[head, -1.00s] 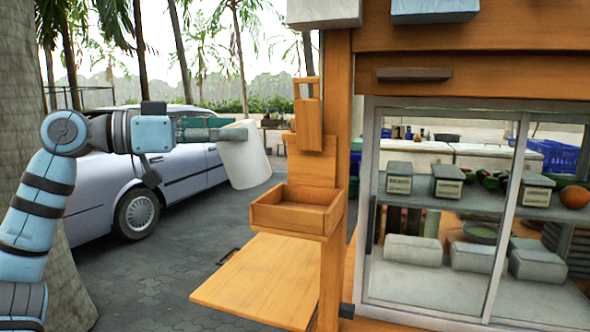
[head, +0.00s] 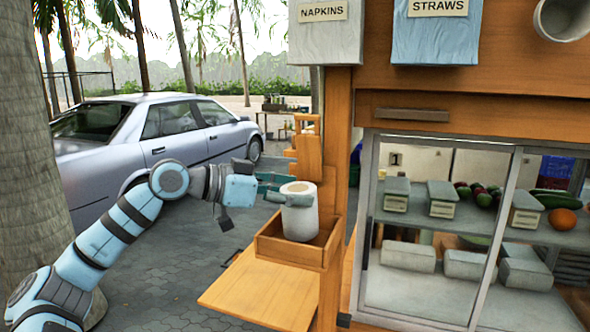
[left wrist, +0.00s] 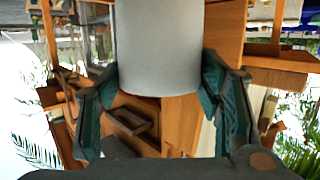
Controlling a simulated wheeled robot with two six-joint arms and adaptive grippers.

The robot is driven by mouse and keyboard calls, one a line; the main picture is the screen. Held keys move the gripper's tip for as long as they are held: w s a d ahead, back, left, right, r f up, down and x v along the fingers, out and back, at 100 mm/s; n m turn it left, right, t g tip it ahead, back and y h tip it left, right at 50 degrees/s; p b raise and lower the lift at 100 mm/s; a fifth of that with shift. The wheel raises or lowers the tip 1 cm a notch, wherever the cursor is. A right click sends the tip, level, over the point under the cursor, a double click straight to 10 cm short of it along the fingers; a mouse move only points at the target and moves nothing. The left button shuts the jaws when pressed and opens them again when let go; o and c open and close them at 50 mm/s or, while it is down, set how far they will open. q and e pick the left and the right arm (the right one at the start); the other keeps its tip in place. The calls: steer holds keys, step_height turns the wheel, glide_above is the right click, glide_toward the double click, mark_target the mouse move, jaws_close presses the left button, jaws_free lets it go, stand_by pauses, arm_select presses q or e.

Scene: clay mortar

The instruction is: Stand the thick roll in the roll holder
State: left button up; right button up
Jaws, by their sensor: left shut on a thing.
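The thick white roll (head: 300,218) is upright, with a tan ring at its top. It also shows large between my fingers in the left wrist view (left wrist: 158,50). My left gripper (head: 283,192) comes from the left and is shut on the roll's upper part. The roll holder is an open wooden box (head: 291,254) on the cart's left post. The roll's lower end is over or inside the box, within its walls. I cannot tell whether it touches the floor of the box. My right gripper is not in view.
A wooden back panel and block (head: 308,155) rise behind the holder. A wooden shelf (head: 262,295) juts out below it. The glass display case (head: 450,230) stands to the right. Napkin (head: 325,35) and straw (head: 436,32) boxes hang above. Open paving lies left.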

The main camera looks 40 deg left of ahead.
arm_select(q)
steer(key=p, duration=0.1)
steer(key=r+p, duration=0.1)
steer(key=shift+w+d+g+p, duration=0.2)
steer(key=shift+w+g+p, duration=0.1)
steer(key=shift+w+g, duration=0.1)
step_height(320, 180, down, 2)
steer(key=shift+f+b, duration=0.2)
steer(key=shift+b, duration=0.7)
steer(key=shift+f, duration=0.15)
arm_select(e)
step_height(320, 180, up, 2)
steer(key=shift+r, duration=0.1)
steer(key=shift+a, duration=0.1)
arm_select(q)
steer(key=shift+f+b, duration=0.3)
steer(key=shift+b, duration=0.15)
steer(key=o, duration=1.4)
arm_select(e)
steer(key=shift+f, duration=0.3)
arm_select(q)
steer(key=shift+r, duration=0.15)
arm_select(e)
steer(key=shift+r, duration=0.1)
